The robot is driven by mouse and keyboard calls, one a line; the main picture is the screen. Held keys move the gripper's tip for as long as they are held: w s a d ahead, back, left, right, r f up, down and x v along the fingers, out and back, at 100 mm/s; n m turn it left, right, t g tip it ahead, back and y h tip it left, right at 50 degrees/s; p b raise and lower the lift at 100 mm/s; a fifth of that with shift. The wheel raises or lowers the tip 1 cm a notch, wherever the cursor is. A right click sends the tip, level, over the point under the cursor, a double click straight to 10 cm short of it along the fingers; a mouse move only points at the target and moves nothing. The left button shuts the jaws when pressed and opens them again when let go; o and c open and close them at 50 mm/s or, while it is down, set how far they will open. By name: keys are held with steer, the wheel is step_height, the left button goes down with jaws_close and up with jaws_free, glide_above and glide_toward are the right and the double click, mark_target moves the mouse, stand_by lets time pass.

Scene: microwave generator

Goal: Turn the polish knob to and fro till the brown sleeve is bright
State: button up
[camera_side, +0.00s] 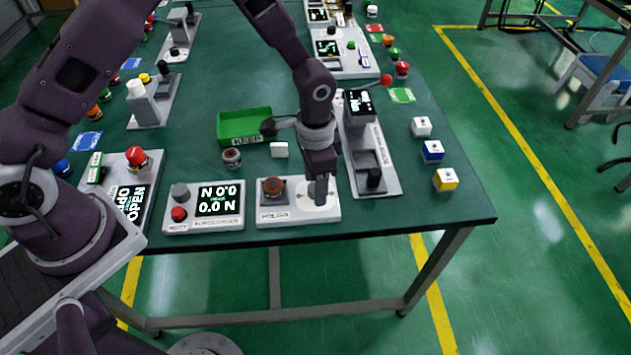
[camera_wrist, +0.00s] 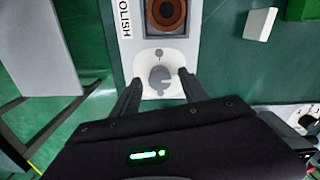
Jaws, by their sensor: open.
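The polish unit (camera_side: 300,217) is a pale box near the table's front edge; its plate also shows in the wrist view (camera_wrist: 130,50). The brown sleeve (camera_side: 272,186) sits in a dark square seat on its left part. In the wrist view the sleeve (camera_wrist: 166,12) is a dull brown ring, cut by the top edge. The polish knob (camera_wrist: 160,78) is a grey dial on a white round face. My gripper (camera_wrist: 161,80) is open, with one finger on each side of the knob; contact cannot be told. In the side view my gripper (camera_side: 318,193) covers most of the knob.
A unit with a numeric display (camera_side: 218,198) stands left of the polish unit; a long grey unit (camera_side: 378,188) stands close right. Behind are a white block (camera_side: 279,149), a green tray (camera_side: 223,128) and a brown-topped round part (camera_side: 232,157).

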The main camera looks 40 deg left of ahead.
step_height(320, 180, up, 7)
steer(key=shift+f, duration=0.1)
stand_by(0.5)
steer(key=m, duration=0.7)
steer(key=shift+f+m, duration=0.1)
steer(key=shift+m, duration=0.8)
step_height(320, 180, down, 7)
steer(key=shift+d+r, duration=0.1)
jaws_close()
